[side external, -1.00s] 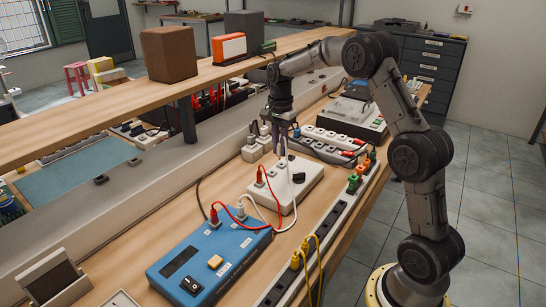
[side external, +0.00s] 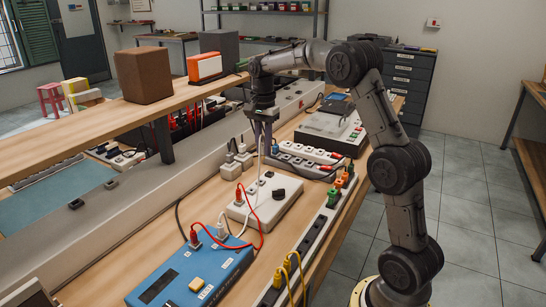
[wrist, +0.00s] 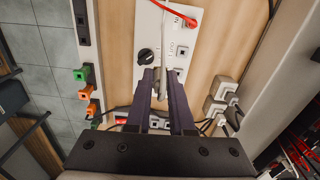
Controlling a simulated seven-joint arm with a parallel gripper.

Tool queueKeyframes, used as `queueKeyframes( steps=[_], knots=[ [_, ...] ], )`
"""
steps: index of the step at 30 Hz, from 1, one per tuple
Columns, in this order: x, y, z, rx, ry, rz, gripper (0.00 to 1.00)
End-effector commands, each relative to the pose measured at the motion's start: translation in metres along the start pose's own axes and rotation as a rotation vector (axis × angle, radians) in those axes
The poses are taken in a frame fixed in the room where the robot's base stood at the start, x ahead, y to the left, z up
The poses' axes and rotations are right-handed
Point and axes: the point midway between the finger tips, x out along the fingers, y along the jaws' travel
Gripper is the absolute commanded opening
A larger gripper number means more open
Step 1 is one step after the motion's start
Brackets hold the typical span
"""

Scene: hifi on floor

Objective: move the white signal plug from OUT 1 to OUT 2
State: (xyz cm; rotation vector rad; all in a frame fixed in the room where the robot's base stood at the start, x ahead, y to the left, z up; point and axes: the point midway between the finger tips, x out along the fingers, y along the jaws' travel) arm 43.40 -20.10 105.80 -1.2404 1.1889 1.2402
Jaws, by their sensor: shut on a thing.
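My gripper (side external: 264,143) is shut on the white signal plug, held in the air beyond the far end of the white box (side external: 262,214). In the wrist view the fingertips (wrist: 163,76) close around the pale plug, whose body is mostly hidden. Its white cable (side external: 259,163) hangs down toward the blue unit (side external: 183,279). The white box has a black knob (wrist: 146,56), a red plug (wrist: 183,18) in one socket, and a bare socket (wrist: 183,50) beside the OUT label. Another socket is partly hidden by a finger.
A red cable (side external: 262,232) arches beside the white box. Grey plugs (side external: 232,158) stand on the left. A long power strip (side external: 316,232) with orange and green plugs runs along the right. The wooden shelf (side external: 112,125) is to the left of my arm.

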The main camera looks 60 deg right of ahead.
Motion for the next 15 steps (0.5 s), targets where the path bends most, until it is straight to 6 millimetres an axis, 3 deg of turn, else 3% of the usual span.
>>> queueKeyframes(
  steps=[6, 15],
  knots=[
    [0.028, -0.040, -0.041, 0.012, -0.001, 0.002, 0.00],
    [0.072, -0.055, -0.068, 0.039, -0.001, 0.002, 0.00]
  ],
)
